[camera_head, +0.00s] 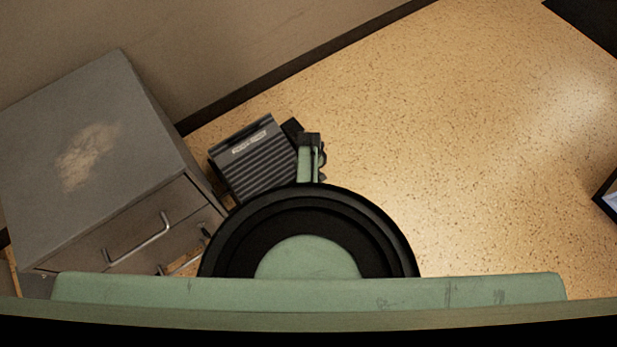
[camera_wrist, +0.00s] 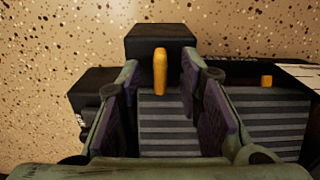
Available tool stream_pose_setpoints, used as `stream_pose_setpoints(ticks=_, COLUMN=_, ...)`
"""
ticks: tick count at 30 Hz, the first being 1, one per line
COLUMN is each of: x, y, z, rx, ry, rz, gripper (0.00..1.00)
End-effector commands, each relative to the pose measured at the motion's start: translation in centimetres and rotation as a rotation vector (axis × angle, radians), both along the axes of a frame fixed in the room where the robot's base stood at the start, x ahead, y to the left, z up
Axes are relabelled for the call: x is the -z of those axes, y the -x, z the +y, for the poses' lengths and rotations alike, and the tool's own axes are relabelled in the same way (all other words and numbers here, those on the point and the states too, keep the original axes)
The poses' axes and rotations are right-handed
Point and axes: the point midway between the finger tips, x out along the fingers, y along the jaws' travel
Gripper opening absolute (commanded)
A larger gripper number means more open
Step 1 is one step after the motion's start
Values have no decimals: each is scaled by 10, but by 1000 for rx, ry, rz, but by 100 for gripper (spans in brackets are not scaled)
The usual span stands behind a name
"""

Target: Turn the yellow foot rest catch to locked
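The foot rest (camera_head: 255,160) is a dark grey ridged plate on the floor beside the cabinet; its ridges also show in the wrist view (camera_wrist: 167,125). The yellow catch (camera_wrist: 160,72) is an upright lever in front of a black block (camera_wrist: 160,38) at the foot rest's edge. My gripper (camera_wrist: 159,85) is open, its two fingers on either side of the catch with gaps showing. Whether a finger touches it I cannot tell. In the head view my gripper (camera_head: 310,142) is seen from above at the foot rest's right side, and the catch is hidden.
A grey metal cabinet (camera_head: 90,150) with a drawer handle stands left of the foot rest. A second small yellow part (camera_wrist: 266,81) shows farther right in the wrist view. The speckled floor (camera_head: 450,140) to the right is clear. A dark-edged object (camera_head: 606,196) is at the right edge.

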Motion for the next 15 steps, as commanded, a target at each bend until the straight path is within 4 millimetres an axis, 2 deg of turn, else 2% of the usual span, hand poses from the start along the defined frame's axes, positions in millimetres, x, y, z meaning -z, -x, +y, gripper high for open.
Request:
stream_pose_setpoints(ticks=3, x=8, y=0, z=0, rx=0, ry=0, rz=0, gripper=33)
stream_pose_setpoints(ticks=12, x=10, y=0, z=0, rx=0, ry=0, rz=0, gripper=33)
stream_pose_setpoints(ticks=15, x=10, y=0, z=0, rx=0, ry=0, rz=0, gripper=27)
